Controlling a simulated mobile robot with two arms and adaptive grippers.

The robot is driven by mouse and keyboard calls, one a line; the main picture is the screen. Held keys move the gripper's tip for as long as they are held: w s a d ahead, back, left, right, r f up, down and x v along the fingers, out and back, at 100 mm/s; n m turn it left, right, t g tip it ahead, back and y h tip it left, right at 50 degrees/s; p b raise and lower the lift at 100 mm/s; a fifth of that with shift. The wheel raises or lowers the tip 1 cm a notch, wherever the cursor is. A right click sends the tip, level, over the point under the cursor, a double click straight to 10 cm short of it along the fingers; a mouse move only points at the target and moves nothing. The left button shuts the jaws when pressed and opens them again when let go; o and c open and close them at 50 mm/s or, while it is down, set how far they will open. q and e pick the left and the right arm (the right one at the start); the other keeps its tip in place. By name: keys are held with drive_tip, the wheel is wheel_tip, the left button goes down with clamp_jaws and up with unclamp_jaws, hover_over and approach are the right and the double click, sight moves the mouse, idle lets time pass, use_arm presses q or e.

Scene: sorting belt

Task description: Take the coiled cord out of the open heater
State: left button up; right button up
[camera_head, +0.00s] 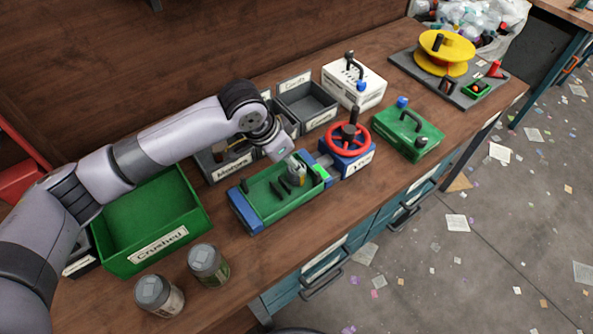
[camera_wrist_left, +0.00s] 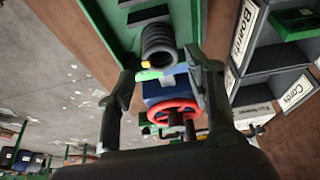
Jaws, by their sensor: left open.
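The open heater (camera_head: 262,205) is a shallow green case lying between blue end blocks on the bench; its green shell also shows in the left wrist view (camera_wrist_left: 112,30). The coiled cord (camera_wrist_left: 158,45) is a dark ribbed coil with a yellow bit at its lower end, inside the case. In the head view my gripper mostly hides it. My left gripper (camera_head: 290,175) is over the right part of the case. In the wrist view its fingers (camera_wrist_left: 162,68) are apart, with the coil's end just ahead between them. I cannot tell whether they touch it. My right gripper is not in view.
A red handwheel (camera_head: 348,139) stands right of the case. Labelled grey bins (camera_head: 308,102) and a white box (camera_head: 353,84) are behind. A green handled case (camera_head: 408,133) lies right. The "Crushed" bin (camera_head: 150,215) and two jars (camera_head: 208,264) are left and front.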

use_arm(q)
drive_tip(key=shift+p+x, duration=0.45)
drive_tip(key=shift+x, duration=2.55)
drive_tip(key=shift+a, duration=0.1)
drive_tip(key=shift+c, duration=0.4)
drive_tip(key=c, duration=0.9)
drive_tip(key=shift+o, duration=0.2)
